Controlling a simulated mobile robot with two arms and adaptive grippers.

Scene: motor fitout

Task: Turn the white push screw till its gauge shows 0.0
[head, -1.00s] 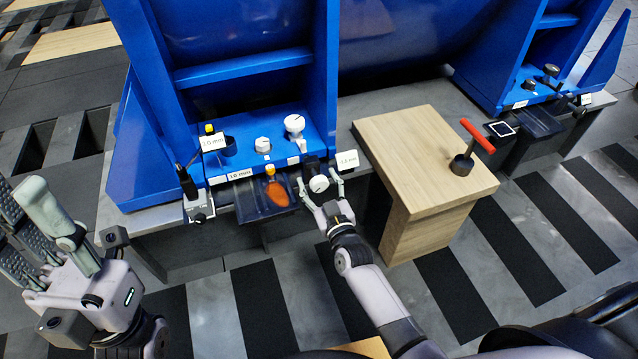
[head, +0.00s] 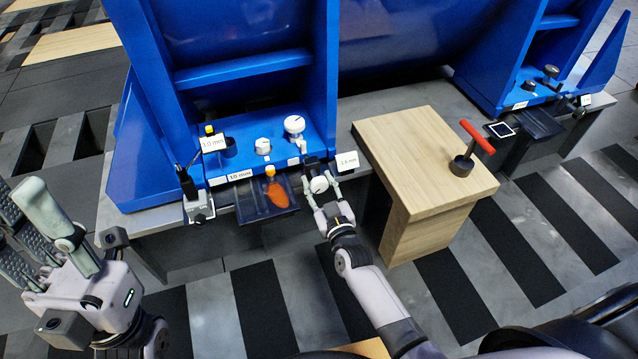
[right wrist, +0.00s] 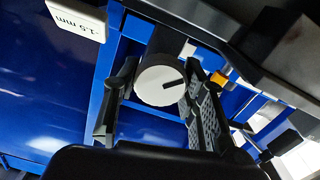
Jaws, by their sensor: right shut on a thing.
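The white push screw (head: 319,185) is a round white knob with a dark line on its face, at the front edge of the blue machine. It also shows in the right wrist view (right wrist: 160,86), with the line pointing right. My right gripper (head: 320,179) is shut on it, one finger on each side. The gauge (head: 346,162) is a white label just right of the screw. In the right wrist view the gauge (right wrist: 76,19) appears to read -1.5 mm. My left gripper (head: 45,225) is open and empty at the far left, away from the machine.
Two other white knobs (head: 294,125) stand behind on the blue ledge, with more gauge labels (head: 213,143) to the left. A dark tray (head: 247,203) with an orange item lies left of the screw. A wooden stand (head: 400,140) with a red-handled tool (head: 477,137) stands right.

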